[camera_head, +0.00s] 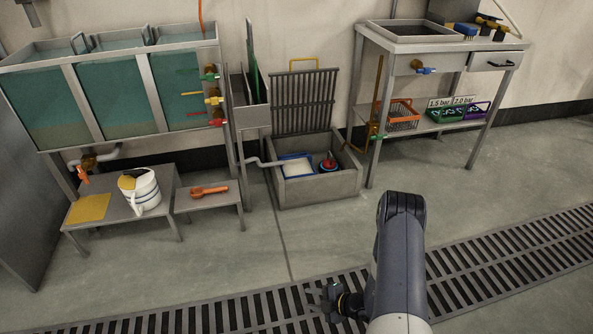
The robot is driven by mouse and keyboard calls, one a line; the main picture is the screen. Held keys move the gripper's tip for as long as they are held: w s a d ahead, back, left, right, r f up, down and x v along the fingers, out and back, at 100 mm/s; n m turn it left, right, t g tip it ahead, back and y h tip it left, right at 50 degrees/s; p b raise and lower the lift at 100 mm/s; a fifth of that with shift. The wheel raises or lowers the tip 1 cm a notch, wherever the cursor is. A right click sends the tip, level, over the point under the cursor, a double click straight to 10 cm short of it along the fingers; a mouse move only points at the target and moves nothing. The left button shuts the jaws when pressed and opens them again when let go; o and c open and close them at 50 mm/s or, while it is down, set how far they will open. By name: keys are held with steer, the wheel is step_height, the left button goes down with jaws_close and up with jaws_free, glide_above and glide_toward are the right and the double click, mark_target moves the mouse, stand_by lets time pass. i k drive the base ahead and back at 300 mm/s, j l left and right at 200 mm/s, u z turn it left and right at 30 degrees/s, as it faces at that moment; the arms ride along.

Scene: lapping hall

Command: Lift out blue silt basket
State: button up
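The blue silt basket (297,167) sits inside a grey concrete sump box (318,189) on the floor against the back wall. Its blue rim shows, with a pale inside. A red and blue round object (328,164) is beside it in the same box. A grey grate (304,102) with a yellow handle stands upright behind the box, leaving its top uncovered. My gripper (316,300) is low in the foreground over the floor drain, well apart from the basket. Its dark fingers look spread, with nothing between them.
A grey pipe (262,161) runs to the box's left side. Left stand low benches with a white jug (141,190) and an orange tool (209,191). A steel sink table (439,42) with crates on its shelf stands right. The floor before the box is clear.

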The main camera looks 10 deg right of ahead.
mark_target(296, 165)
steer(key=i+l, duration=0.2)
steer(key=i, duration=0.3)
steer(key=i+l+u, duration=0.1)
steer(key=i, duration=0.45)
steer(key=i+l, duration=0.65)
steer(key=i, duration=0.35)
steer(key=i+l+u, duration=0.1)
steer(key=i+l, duration=0.15)
steer(key=i, duration=0.25)
